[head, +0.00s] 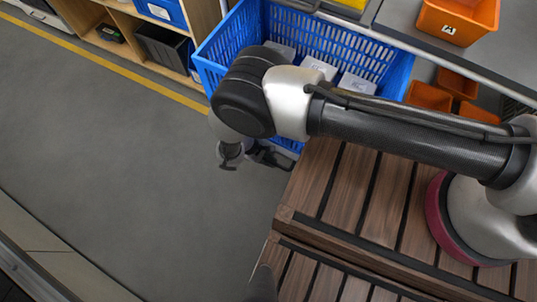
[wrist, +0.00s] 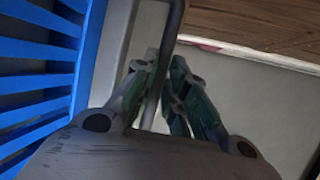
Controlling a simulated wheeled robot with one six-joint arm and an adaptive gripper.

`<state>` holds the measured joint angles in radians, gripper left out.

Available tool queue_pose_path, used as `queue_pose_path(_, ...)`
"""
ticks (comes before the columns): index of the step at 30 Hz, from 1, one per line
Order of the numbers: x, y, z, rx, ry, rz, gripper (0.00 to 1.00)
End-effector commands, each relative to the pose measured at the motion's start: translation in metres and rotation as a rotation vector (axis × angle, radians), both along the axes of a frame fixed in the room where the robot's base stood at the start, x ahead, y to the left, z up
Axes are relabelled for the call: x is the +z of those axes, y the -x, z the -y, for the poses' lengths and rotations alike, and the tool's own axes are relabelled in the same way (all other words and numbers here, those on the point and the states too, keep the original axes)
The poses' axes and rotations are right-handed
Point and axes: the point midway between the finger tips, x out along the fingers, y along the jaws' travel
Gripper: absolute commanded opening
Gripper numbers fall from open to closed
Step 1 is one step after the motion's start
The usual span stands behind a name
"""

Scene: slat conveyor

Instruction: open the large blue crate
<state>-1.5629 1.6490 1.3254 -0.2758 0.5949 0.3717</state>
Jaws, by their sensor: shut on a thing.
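The large blue crate (head: 222,42) has slatted walls and an open top in the head view. Grey-white boxes (head: 358,83) lie inside it. My arm crosses in front of it and hides part of its near side. My gripper (head: 272,157) is low beside the crate's near wall, small and dark in the head view. In the wrist view, my gripper's fingers (wrist: 168,78) are closed around a thin dark bar (wrist: 173,40). Blue slats (wrist: 40,80) stand just left of it. I cannot tell how the bar joins the crate.
A brown slatted wooden surface (head: 340,190) is below my arm. Orange bins (head: 458,20) stand on a grey counter at the upper right, with more below it. A wooden shelf (head: 125,50) with boxes stands at the upper left. The grey floor (head: 120,160) at left is clear.

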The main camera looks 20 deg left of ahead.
Motion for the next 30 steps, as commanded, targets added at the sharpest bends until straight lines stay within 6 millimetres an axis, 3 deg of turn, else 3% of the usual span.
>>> queue_pose_path(3, 0.001, 0.0, -0.001, 0.0, -0.001, 0.0, 0.0)
queue_pose_path(4, 0.001, 0.0, -0.001, 0.0, -0.001, 0.0, 0.19)
queue_pose_path(7, 0.0, 0.0, -0.001, 0.0, -0.001, 0.0, 0.35)
queue_pose_path(19, 0.007, 0.001, -0.004, 0.0, 0.0, 0.0, 0.35)
queue_pose_path(30, 0.077, 0.013, -0.034, 0.0, -0.002, 0.0, 0.35)
